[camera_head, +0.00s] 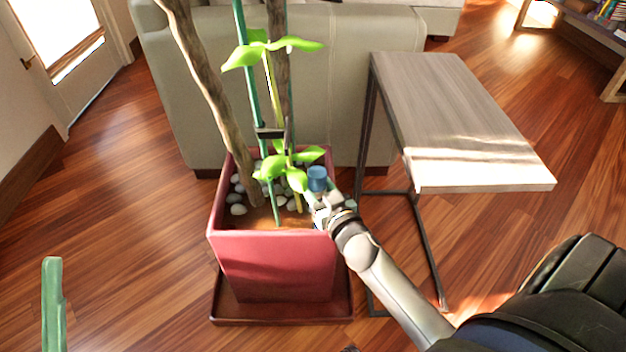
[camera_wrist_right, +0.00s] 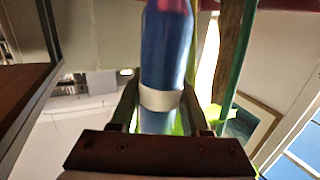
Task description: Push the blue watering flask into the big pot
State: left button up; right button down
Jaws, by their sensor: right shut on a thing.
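The blue watering flask (camera_head: 317,175) shows as a small blue end above my right gripper (camera_head: 322,203) in the head view. In the right wrist view the flask (camera_wrist_right: 166,48) is a long blue body with a pale band, between the two fingers of my right gripper (camera_wrist_right: 165,103). The gripper is shut on it. The big pot (camera_head: 275,265) is red and square, with pebbles and a plant in it. The flask and gripper are over the pot's right rim in the head view; whether the flask touches the soil is hidden. My left gripper is not in view.
The plant's trunks (camera_head: 212,85), green stake (camera_head: 247,75) and leaves (camera_head: 285,172) stand beside the flask. A side table (camera_head: 450,95) is to the right of the pot. A sofa (camera_head: 335,90) is behind. A green upright thing (camera_head: 52,305) stands at lower left.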

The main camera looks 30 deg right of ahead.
jog(key=shift+f+b, duration=0.3)
jog(key=shift+f, duration=0.9)
jog(key=shift+c, duration=1.5)
grip_release()
jog(key=shift+a, duration=0.1)
jog(key=shift+o, duration=0.7)
